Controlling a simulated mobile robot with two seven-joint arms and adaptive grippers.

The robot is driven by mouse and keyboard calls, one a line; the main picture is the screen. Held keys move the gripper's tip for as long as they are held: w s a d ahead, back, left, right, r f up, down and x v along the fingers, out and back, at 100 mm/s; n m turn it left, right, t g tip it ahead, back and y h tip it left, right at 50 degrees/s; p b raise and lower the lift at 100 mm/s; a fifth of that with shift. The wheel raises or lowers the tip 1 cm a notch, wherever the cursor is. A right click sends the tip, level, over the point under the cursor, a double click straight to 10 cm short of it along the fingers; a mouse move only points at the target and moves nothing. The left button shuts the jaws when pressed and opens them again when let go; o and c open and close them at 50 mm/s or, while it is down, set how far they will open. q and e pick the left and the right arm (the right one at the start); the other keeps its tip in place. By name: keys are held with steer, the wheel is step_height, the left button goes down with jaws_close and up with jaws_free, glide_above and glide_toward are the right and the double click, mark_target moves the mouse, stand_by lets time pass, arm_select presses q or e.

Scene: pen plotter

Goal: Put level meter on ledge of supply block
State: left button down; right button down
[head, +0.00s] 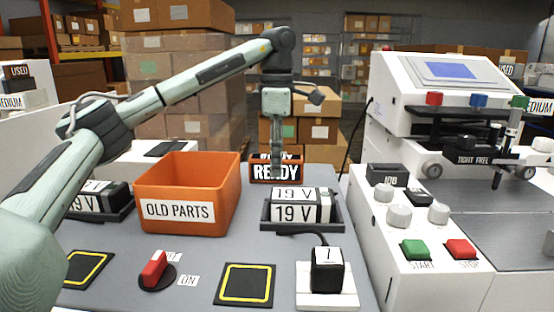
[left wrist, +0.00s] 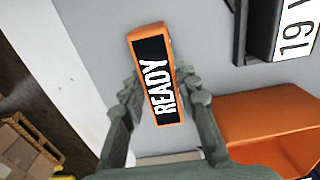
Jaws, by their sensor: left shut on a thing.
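An orange-framed block with black READY labels (head: 276,171) is behind the right-hand 19 V supply block (head: 297,212) in the head view. My left gripper (head: 277,154) points down and is shut on this READY block. The left wrist view shows the READY block (left wrist: 151,52) lengthwise between the fingers of my left gripper (left wrist: 166,98). I cannot tell whether it touches the table. The 19 V block has a dark ledge around its base. Another 19 V block (head: 90,203) is partly hidden by my left arm. No thing is labelled as a level meter. My right gripper is out of view.
An orange OLD PARTS bin (head: 180,215) stands left of the supply block. A white plotter machine (head: 445,85) stands right.

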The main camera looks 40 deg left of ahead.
arm_select(q)
steer(key=c, duration=1.1)
jaws_free()
steer(key=shift+f, duration=0.1)
steer(key=shift+c, duration=0.2)
step_height(320, 180, up, 12)
